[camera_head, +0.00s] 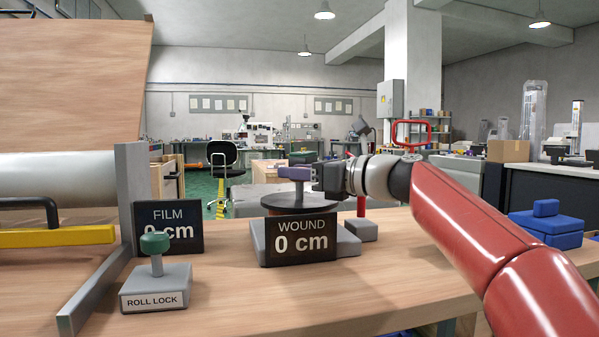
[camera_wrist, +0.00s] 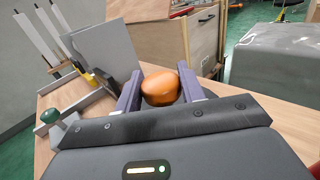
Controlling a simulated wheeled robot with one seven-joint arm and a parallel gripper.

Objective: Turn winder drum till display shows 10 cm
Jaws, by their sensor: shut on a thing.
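The winder drum (camera_head: 298,203), a dark disc on a grey base (camera_head: 348,244), stands on the wooden bench. The display in front of it (camera_head: 301,240) reads "WOUND 0 cm". My gripper (camera_head: 294,173) comes in from the right above the drum; its purple fingers are shut on an orange knob (camera_wrist: 161,86), seen between them in the wrist view. In the head view the fingers hide the knob, and a short post shows below them over the drum.
A roll lock (camera_head: 156,283) with a green knob stands front left, partly covering the film display (camera_head: 181,217). A grey upright plate (camera_head: 133,195) and a yellow bar (camera_head: 58,237) are at the left. A red post (camera_head: 361,200) stands right of the drum.

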